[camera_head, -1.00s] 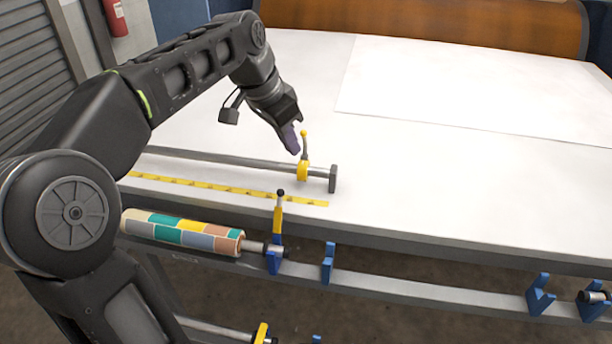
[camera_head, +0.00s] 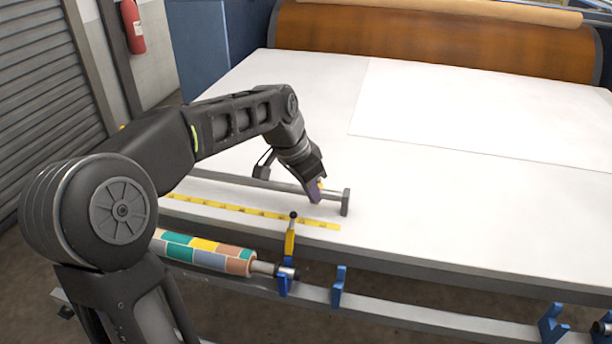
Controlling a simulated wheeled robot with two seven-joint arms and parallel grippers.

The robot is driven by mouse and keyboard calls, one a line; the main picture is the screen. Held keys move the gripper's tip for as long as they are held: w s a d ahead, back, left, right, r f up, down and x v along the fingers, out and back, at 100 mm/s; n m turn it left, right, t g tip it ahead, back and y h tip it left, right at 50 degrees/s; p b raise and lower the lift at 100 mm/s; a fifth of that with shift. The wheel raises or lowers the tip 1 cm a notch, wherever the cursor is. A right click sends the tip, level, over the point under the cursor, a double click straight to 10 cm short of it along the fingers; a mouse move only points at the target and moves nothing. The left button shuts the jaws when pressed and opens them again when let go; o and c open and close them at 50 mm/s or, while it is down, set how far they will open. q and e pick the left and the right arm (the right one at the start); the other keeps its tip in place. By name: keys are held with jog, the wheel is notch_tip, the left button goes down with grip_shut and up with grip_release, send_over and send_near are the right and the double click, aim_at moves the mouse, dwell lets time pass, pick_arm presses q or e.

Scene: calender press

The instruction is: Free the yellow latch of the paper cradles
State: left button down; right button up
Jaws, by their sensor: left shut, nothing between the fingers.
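The yellow latch (camera_head: 290,238) of the paper cradles stands upright at the table's front edge, with a black knob on top. Below it is a blue cradle (camera_head: 284,281) holding the shaft end of the patterned paper roll (camera_head: 207,253). My left gripper (camera_head: 315,193) is shut and empty. It points down at the grey bar on the table, behind and to the right of the latch, apart from it. My right gripper is not in view.
The grey bar (camera_head: 235,180) lies along the table's front left and ends in an upright plate (camera_head: 346,202). A yellow measuring strip (camera_head: 240,209) runs before it. More blue cradles (camera_head: 338,288) line the front rail. The white table (camera_head: 450,210) is clear at right.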

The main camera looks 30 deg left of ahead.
aim_at(291, 233)
pick_arm(q)
jog(key=shift+x, duration=0.95)
jog(key=s, duration=0.1)
jog(key=s+a+p, duration=0.1)
jog(key=s, duration=0.1)
jog(key=shift+s+a+r, duration=0.15)
jog(key=shift+s+a, duration=0.1)
jog(key=shift+s, duration=0.1)
